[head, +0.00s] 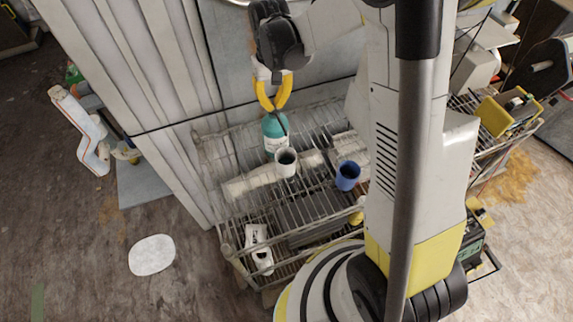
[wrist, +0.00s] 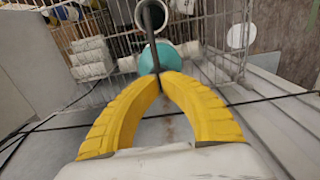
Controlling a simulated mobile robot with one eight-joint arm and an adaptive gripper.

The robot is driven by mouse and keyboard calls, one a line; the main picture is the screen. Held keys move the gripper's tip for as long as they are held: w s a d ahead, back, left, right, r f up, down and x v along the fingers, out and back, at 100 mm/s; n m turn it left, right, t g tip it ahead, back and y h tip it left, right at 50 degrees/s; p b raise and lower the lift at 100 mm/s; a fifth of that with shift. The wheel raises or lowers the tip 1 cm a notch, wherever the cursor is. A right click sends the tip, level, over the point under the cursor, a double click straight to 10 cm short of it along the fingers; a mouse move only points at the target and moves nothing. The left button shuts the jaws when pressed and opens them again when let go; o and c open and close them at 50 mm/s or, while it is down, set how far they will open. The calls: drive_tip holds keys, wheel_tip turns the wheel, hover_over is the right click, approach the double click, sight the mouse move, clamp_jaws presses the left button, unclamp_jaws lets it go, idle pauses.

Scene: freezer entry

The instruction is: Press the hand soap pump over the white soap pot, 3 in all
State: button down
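The hand soap is a teal bottle (head: 275,131) with a dark pump spout, upright on the wire rack. It also shows in the wrist view (wrist: 158,60), partly hidden by my fingers. The white soap pot (head: 286,165) stands in front of the bottle. In the wrist view the spout reaches out across the mouth of the white pot (wrist: 166,18). My gripper (head: 269,108) has its yellow fingers (wrist: 161,79) brought together at the tips, pointing down over the pump top. Nothing shows between them. The pump head is hidden at the fingertips, so I cannot tell whether they touch it.
A blue cup (head: 347,177) stands right of the white pot on the rack (head: 225,160). A pale ribbed panel (head: 130,60) rises at the left. A white oval (head: 152,255) lies on the floor. A yellow bin (head: 505,112) sits at the far right.

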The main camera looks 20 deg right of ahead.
drive_tip(key=shift+r, duration=0.15)
drive_tip(key=shift+r+p, duration=1.55)
drive_tip(key=shift+r, duration=0.85)
wheel_tip(320, 180, up, 6)
drive_tip(key=p, duration=0.3)
drive_tip(key=s+f+t+b, duration=0.1)
drive_tip(key=s+b, duration=0.2)
drive_tip(key=b, duration=0.1)
drive_tip(key=s+f+t+b, duration=0.1)
drive_tip(key=s+f+b, duration=0.1)
drive_tip(key=s+b, duration=0.1)
drive_tip(key=s+f+t+b, duration=0.1)
drive_tip(key=s+f+b, duration=0.1)
drive_tip(key=b, duration=0.4)
drive_tip(key=shift+s, duration=0.5)
drive_tip(key=s+f+t+b, duration=0.4)
drive_tip(key=s+f+b, duration=0.6)
drive_tip(key=b, duration=0.3)
drive_tip(key=shift+f, duration=0.8)
